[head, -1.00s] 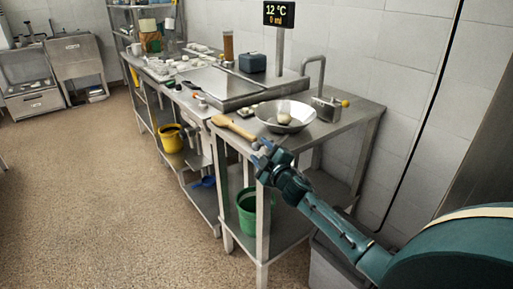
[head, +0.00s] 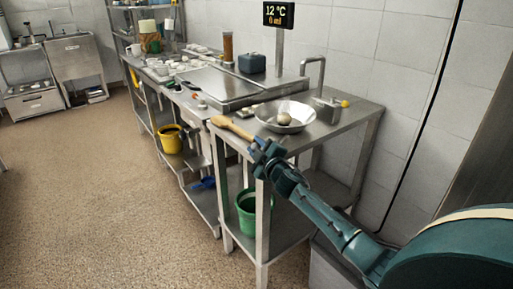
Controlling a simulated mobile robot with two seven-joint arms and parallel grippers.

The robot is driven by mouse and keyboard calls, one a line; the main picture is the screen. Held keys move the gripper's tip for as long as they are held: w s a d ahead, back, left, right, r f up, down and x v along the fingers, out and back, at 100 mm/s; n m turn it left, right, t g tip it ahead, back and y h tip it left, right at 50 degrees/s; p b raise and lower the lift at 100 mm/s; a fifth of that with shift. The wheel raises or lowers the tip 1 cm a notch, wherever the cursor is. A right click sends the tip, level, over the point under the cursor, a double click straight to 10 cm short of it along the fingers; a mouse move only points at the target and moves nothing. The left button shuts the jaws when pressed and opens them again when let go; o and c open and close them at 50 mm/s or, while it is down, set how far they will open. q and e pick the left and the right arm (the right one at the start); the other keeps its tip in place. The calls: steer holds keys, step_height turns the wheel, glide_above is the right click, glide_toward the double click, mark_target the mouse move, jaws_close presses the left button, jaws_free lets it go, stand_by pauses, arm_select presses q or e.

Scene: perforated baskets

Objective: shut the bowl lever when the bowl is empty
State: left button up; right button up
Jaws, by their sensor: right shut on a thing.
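The metal bowl (head: 300,108) sits on the near steel table under a tap, with a round pale thing (head: 284,119) in it, so it is not empty. A lever with a yellow knob (head: 345,103) sticks out at the right of the metal block (head: 327,110) beside the bowl. My right gripper (head: 262,148) is at the table's front edge, in front of the bowl, shut on the handle end of a wooden spoon (head: 232,127). The spoon lies on the table top, its wide end to the left. My left gripper is not in view.
A display (head: 279,14) on a post reads 12 °C above a small ml figure. A green bucket (head: 247,212) stands on the lower shelf and a yellow bucket (head: 171,138) hangs further left. The floor (head: 95,200) on the left is clear.

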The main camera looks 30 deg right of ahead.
steer(key=shift+c, duration=1.2)
steer(key=shift+f, duration=0.1)
